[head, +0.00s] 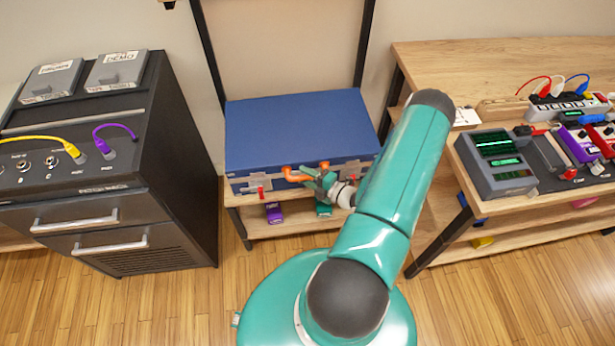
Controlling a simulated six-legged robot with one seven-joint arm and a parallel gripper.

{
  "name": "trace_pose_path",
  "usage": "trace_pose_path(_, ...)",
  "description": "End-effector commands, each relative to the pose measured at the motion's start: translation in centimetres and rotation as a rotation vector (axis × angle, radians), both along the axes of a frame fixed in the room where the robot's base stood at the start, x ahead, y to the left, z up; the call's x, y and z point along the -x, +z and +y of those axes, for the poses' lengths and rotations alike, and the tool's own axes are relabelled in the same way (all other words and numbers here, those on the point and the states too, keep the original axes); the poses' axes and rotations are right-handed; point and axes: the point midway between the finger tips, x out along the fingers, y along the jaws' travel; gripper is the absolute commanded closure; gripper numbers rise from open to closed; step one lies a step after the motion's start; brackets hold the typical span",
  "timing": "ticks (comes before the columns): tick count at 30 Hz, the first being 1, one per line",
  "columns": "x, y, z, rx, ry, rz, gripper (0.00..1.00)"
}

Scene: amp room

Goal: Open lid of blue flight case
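The blue flight case (295,130) lies flat on a low wooden shelf against the wall, with its lid down. Its front has metal fittings and a red latch piece (261,192) at the left. My gripper (311,175) is at the middle of the case's front, close to the lid's front edge. Orange parts show right at the gripper; I cannot tell whether they are a handle on the case or part of the fingers. My arm and gripper hide the right part of the front. The fingers are too small to tell whether they are open or touching the case.
A black cabinet (190,190) with two drawers stands at the left. At the right, a wooden bench (440,60) carries a grey device with a green screen (497,160) and a power strip (567,106). Purple (274,213) and green items sit beneath the case. Dark uprights rise behind it.

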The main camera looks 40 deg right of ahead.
Motion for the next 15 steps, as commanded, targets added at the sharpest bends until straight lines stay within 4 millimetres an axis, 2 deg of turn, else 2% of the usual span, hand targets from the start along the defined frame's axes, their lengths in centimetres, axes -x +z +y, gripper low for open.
trace_pose_path(5,0.02,-0.01,0.0,0.0,0.0,0.0,0.6)
trace_pose_path(11,0.05,0.01,-0.01,0.0,0.0,0.0,1.0)
trace_pose_path(15,0.06,0.01,-0.01,0.0,0.0,0.0,1.0)
